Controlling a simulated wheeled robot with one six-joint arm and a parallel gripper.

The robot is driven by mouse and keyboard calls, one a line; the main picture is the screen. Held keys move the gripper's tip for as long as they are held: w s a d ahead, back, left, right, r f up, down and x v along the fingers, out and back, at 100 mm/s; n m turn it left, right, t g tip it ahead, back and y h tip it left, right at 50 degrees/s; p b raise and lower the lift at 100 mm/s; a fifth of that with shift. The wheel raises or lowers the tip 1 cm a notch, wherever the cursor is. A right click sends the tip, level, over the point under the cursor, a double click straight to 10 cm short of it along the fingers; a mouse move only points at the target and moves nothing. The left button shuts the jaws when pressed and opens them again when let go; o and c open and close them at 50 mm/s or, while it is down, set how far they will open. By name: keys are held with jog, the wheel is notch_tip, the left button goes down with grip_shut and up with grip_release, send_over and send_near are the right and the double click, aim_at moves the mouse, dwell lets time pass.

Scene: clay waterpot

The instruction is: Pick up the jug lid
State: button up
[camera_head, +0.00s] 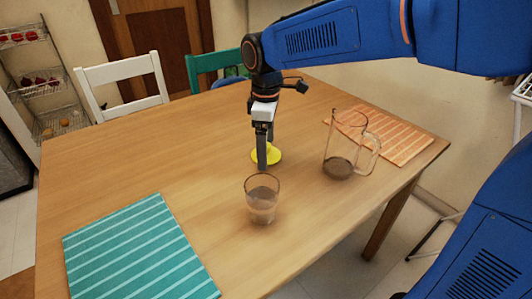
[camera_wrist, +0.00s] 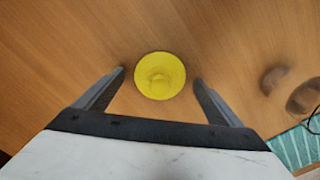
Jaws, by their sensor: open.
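The yellow jug lid (camera_head: 273,155) lies flat on the wooden table, round with a raised knob in its middle. In the wrist view the lid (camera_wrist: 160,76) sits between and just ahead of my open fingertips, with bare table on both sides. My gripper (camera_head: 263,165) points down at the lid and hides part of it in the head view; in the wrist view my gripper (camera_wrist: 158,76) is empty. The clear jug (camera_head: 345,148) stands open-topped to the right of the lid, with a little dark content at its bottom.
A clear glass (camera_head: 262,203) stands in front of the lid, close to my gripper. A teal striped mat (camera_head: 138,250) lies at the front left and an orange one (camera_head: 395,140) at the right, by the jug. The table's left middle is clear. Chairs (camera_head: 125,75) stand behind.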

jog(key=c, duration=1.2)
jog(key=shift+o, duration=0.2)
